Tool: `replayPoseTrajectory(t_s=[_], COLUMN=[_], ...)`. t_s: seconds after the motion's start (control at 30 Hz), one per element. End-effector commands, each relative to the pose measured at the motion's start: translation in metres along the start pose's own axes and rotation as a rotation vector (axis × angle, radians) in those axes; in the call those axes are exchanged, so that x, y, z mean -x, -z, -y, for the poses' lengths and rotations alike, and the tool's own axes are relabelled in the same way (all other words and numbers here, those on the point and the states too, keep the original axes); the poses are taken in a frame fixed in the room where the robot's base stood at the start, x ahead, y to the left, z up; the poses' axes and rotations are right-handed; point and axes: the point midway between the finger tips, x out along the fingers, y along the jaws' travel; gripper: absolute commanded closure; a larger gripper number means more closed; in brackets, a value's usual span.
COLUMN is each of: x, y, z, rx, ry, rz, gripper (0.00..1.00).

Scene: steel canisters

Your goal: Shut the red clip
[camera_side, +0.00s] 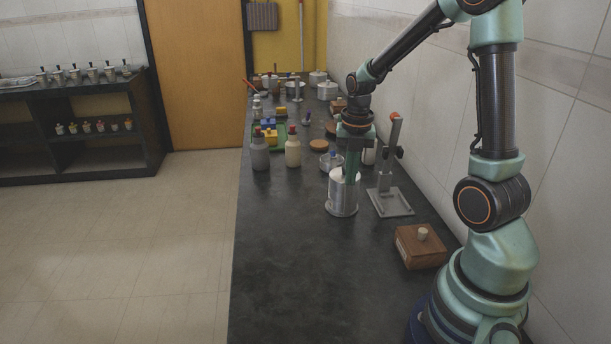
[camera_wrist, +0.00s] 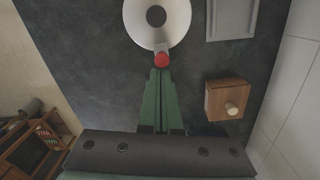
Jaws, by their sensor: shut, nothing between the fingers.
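The steel canister (camera_side: 342,199) stands upright on the dark bench in the side view. From above, in the wrist view, its top is a pale disc (camera_wrist: 136,22) with a dark round centre. The red clip (camera_wrist: 162,61) shows at the near rim of this disc, a red rounded end on a short grey tab. I cannot tell whether the clip is open or shut. My gripper (camera_wrist: 160,72) is shut and empty, its fingertips right at the red end; contact is unclear. In the side view my gripper (camera_side: 349,177) points down at the canister's top, and the clip cannot be made out.
A metal stand (camera_side: 392,200) with an orange-red top is close right of the canister. A wooden box (camera_side: 420,247) with a pale knob sits nearer, at right. Bottles (camera_side: 293,151) and other items crowd the bench behind. The front left bench is clear.

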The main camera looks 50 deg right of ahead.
Motion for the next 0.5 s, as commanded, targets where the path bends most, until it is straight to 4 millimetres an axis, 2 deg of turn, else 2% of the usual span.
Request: replayPoseTrajectory(t_s=[0.3, 0.5], x=[-0.002, -0.004], y=[0.010, 0.036], z=[0.001, 0.000], rx=[0.002, 0.005], ry=[-0.001, -0.002], rz=[0.000, -0.002], gripper=[1.00, 1.00])
